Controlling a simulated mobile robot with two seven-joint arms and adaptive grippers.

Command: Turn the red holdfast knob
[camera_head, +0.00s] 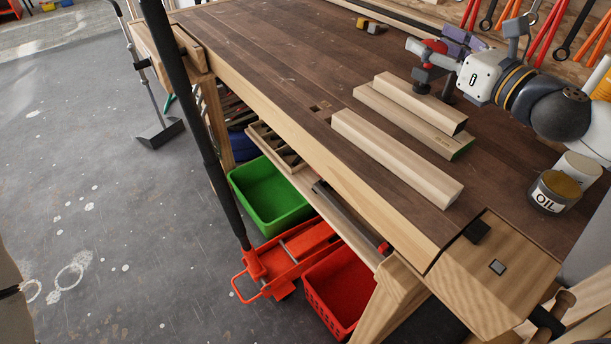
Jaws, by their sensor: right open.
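The red holdfast knob (435,46) shows as a patch of red at the back right of the workbench, partly hidden by my right gripper. My right gripper (422,62) reaches in from the right, with its grey fingers open around or just in front of the red part. I cannot tell whether a finger touches it. The lower body of the holdfast is mostly hidden behind the gripper. My left gripper is not in view.
Several light wooden beams (395,155) lie on the workbench (260,45) in front of the gripper. A small yellow and grey item (371,26) lies at the back. Red-handled tools (545,40) hang behind. The bench's left part is clear.

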